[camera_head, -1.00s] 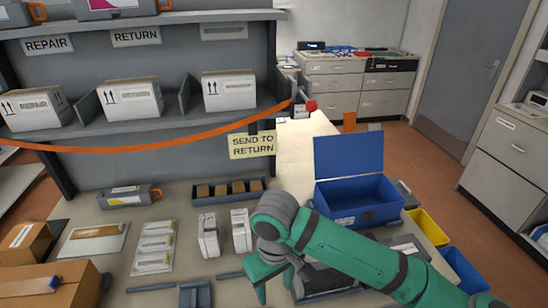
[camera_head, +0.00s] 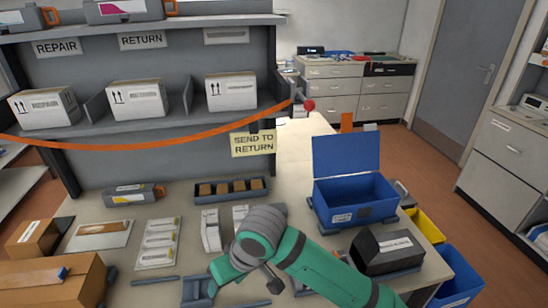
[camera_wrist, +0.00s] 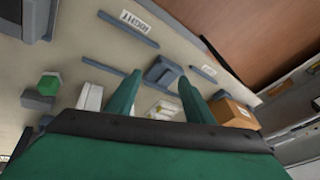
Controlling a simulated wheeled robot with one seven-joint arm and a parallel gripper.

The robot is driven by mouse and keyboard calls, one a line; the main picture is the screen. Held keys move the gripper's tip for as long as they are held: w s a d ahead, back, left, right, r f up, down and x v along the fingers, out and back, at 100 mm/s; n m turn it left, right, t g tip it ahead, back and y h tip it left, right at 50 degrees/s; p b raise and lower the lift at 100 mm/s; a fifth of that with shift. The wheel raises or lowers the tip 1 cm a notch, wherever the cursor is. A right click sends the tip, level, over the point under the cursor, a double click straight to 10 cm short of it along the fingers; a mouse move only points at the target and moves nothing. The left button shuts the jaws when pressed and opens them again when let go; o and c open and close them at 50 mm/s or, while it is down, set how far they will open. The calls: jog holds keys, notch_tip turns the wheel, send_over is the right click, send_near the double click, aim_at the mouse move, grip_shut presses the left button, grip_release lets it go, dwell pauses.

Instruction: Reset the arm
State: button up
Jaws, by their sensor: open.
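My green arm reaches over the front middle of the table (camera_head: 130,225) in the head view, its grey joint bent in front of the white boxes. My gripper (camera_wrist: 160,92) shows in the wrist view with its two green fingers apart and nothing between them. Beyond the fingers are the tabletop, a small blue-grey holder (camera_wrist: 162,72) and a brown box (camera_wrist: 232,112). The fingertips are not clear in the head view. A grey toner cartridge with an orange end (camera_head: 135,195) lies on the table at the back left, away from my arm.
An open blue box (camera_head: 355,200) and a black box-like unit (camera_head: 387,250) stand right of my arm. A cardboard box (camera_head: 55,285) is at the front left. White packs (camera_head: 158,242) lie flat.

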jog(key=w+a+r+m+t+y, duration=0.2)
jog(key=a+r+t+y, duration=0.25)
jog(key=a, duration=0.35)
jog(key=w+a+r+m+t+y, duration=0.2)
jog(key=a+r+t+y, duration=0.1)
jog(key=a+r+y, duration=0.4)
jog(key=s+d+f+m+t+h, duration=0.45)
jog(key=d+f+h, duration=0.2)
jog(key=f, duration=0.25)
jog(key=s+d+f+m+t+h, duration=0.4)
jog(key=d+f+m+h, duration=0.25)
jog(key=f, duration=0.35)
jog(key=s+d+f+n+h, duration=0.1)
jog(key=s+d, duration=0.3)
jog(key=s, duration=0.4)
jog(key=s+d+f+n+g, duration=0.1)
jog(key=s+d+n, duration=0.3)
jog(key=s, duration=0.4)
jog(key=s+d+f+n+g+h, duration=0.1)
jog(key=s+d+f+n, duration=0.1)
jog(key=s+d, duration=0.3)
jog(key=s+f, duration=0.1)
jog(key=s, duration=0.2)
jog(key=shift+s+d+f+h, duration=0.2)
jog(key=shift+s+f+h, duration=0.05)
jog(key=shift+s+h, duration=0.1)
